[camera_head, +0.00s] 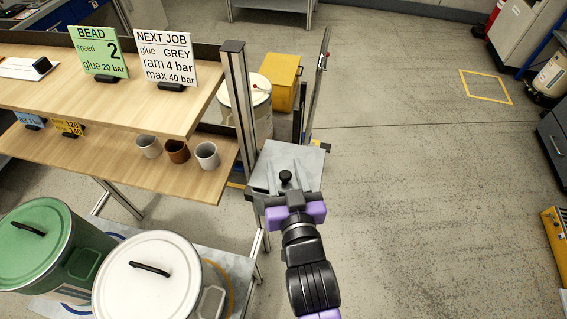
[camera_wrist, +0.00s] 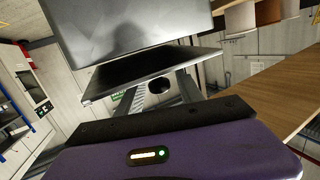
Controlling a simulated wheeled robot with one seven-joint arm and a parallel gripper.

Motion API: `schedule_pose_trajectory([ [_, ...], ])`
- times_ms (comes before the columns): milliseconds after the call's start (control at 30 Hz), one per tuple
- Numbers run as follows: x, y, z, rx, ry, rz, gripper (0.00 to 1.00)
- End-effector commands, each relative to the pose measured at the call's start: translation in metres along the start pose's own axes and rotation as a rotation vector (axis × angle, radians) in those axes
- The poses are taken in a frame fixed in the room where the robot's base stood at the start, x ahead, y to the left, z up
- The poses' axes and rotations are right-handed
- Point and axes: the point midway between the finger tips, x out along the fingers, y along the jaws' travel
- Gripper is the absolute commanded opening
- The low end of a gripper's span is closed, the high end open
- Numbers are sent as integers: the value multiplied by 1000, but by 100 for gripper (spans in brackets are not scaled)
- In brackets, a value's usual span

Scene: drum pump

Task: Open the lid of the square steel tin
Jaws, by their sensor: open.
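The square steel tin (camera_head: 301,160) is at the end of the bench, beside an upright metal post. It shows as flat grey steel surfaces with a black knob (camera_head: 286,176) on the near side. In the wrist view a large grey panel (camera_wrist: 135,35) stands above a thinner dark plate (camera_wrist: 150,72), with the round black knob (camera_wrist: 160,85) below. My gripper (camera_head: 287,184) is open, with its fingers on either side of the knob. In the wrist view the fingers (camera_wrist: 157,92) look spread apart around it. Whether they touch it, and how far the lid stands open, I cannot tell.
A wooden bench with an upper shelf (camera_head: 180,110) and lower shelf (camera_head: 100,155) is at left, holding sign cards and three cups (camera_head: 177,152). A green drum (camera_head: 45,265) and white drum (camera_head: 140,285) stand at lower left. A yellow box (camera_head: 283,75) is behind.

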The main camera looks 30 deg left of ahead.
Motion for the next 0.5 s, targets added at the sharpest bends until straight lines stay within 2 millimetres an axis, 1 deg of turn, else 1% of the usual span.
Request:
schedule_pose_trajectory([
  [33,-10,0,3,0,0,1,44],
  [200,-37,1,2,1,0,1,44],
  [333,-50,0,1,1,1,1,44],
  [500,-56,0,0,0,1,0,44],
])
